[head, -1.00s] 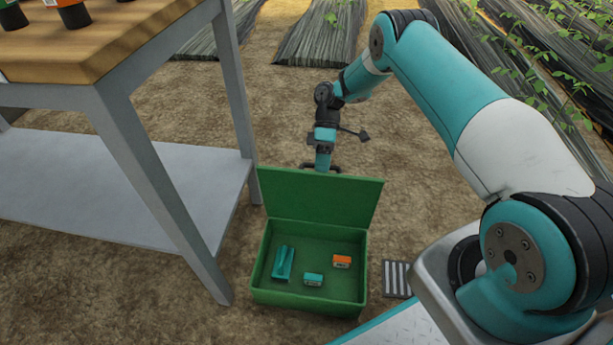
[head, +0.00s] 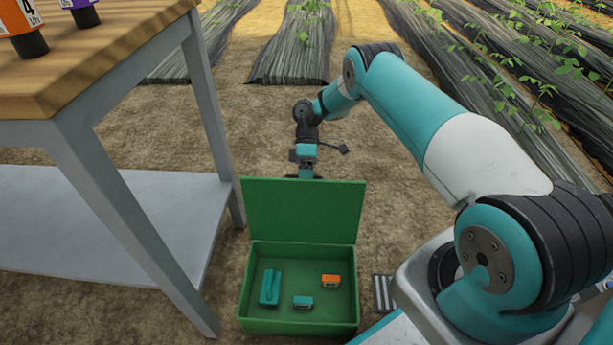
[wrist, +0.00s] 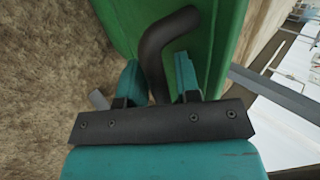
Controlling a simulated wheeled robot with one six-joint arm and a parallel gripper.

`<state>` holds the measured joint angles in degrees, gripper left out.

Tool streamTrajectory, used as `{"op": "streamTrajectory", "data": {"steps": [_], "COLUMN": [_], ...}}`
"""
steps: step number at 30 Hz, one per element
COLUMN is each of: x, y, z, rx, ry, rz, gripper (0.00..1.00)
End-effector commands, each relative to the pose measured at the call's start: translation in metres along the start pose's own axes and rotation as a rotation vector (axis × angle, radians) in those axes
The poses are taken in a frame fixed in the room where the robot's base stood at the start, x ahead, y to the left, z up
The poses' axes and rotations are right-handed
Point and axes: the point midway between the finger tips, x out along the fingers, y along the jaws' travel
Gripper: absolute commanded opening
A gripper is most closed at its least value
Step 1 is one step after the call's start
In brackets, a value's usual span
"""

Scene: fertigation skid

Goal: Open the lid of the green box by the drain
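The green box (head: 300,328) stands on the soil by the drain (head: 383,293), in the head view. Its lid (head: 304,212) stands up at the far side, and the inside shows. A teal channel-shaped piece (head: 269,287), a small teal block (head: 303,302) and an orange block (head: 331,281) lie inside. My gripper (head: 305,177) is behind the lid's top edge, its tips mostly hidden there. In the wrist view, a dark curved handle (wrist: 160,45) passes between my two teal fingers (wrist: 159,75), in front of the lid's green face. I cannot tell whether both fingers press on it.
A wood-topped table (head: 90,70) with grey legs and a lower shelf (head: 120,220) stands close to the box's left. Bottles with dark caps (head: 30,42) sit on its top. Covered plant rows (head: 292,45) lie behind. Bare soil is free beyond the lid.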

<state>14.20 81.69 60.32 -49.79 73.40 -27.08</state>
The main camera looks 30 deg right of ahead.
Motion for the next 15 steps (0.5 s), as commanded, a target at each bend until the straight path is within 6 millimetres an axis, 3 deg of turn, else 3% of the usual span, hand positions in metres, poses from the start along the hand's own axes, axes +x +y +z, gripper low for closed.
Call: {"op": "streamTrajectory", "data": {"steps": [11, 15], "x": [-0.007, -0.021], "y": [-0.002, -0.014], "z": [0.0, 0.0], "rx": [0.001, 0.001], "ry": [0.006, 0.007], "rz": [0.01, 0.012], "gripper": [0.42, 0.42]}}
